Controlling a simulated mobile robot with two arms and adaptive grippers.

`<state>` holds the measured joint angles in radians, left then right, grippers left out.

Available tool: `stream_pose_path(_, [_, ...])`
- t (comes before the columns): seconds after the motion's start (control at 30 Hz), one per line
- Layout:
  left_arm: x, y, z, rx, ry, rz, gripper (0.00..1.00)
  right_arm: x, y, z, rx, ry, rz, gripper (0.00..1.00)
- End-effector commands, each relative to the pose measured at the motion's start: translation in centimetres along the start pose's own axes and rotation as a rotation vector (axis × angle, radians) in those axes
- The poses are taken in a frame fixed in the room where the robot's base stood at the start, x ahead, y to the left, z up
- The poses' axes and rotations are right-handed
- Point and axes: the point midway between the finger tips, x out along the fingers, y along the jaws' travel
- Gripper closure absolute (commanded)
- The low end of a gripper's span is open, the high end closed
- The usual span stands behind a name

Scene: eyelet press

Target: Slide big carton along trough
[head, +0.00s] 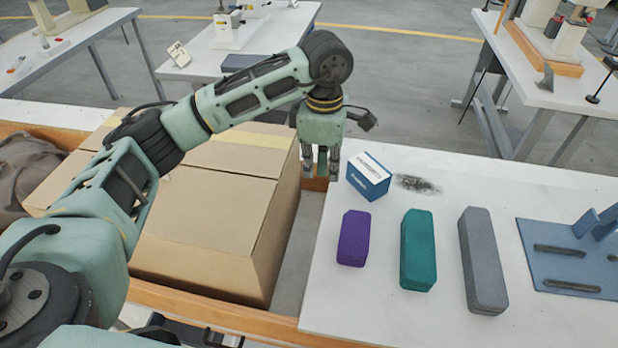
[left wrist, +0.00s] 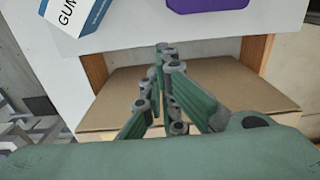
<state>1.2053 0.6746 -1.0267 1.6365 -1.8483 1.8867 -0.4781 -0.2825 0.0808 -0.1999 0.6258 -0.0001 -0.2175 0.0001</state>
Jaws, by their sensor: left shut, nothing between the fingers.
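The big brown carton (head: 205,225) sits closed in the trough at the left of the head view, between wooden rails (head: 250,320). My arm hides part of its top. My left gripper (head: 321,178) points down, fingers shut and empty, just beyond the carton's right side, over the gap between it and the white table. Whether it touches the carton cannot be told. My right gripper is not in view.
On the white table (head: 335,300) stand a blue-and-white box (head: 368,177), a dark pile (head: 417,184), purple (head: 353,238), teal (head: 417,250) and grey (head: 482,260) cases, and a blue fixture (head: 570,260). Brown cloth (head: 25,175) lies left of the carton.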

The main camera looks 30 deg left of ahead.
Motion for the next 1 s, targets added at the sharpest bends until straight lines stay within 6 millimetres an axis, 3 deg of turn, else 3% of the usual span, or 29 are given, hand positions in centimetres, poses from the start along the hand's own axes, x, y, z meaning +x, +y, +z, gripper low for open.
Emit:
stream_pose_path(0.27, [2.9,-0.2,0.0,-0.001,0.002,-0.006,1.0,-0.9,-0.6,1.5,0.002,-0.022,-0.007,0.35])
stream_pose_path(0.43, [6.6,-0.2,0.0,-0.001,0.001,-0.007,1.0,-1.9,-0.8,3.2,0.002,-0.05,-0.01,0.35])
stream_pose_path(0.6, [10.1,-0.2,0.0,0.0,0.001,-0.006,1.0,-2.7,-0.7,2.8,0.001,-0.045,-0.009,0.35])
stream_pose_path(0.8, [9.8,-0.1,-3.0,-0.002,0.001,-0.002,1.0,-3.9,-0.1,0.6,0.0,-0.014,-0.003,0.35])
stream_pose_path(1.0, [10.0,-0.1,-3.9,0.001,-0.001,0.0,1.0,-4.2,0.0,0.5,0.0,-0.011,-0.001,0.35])
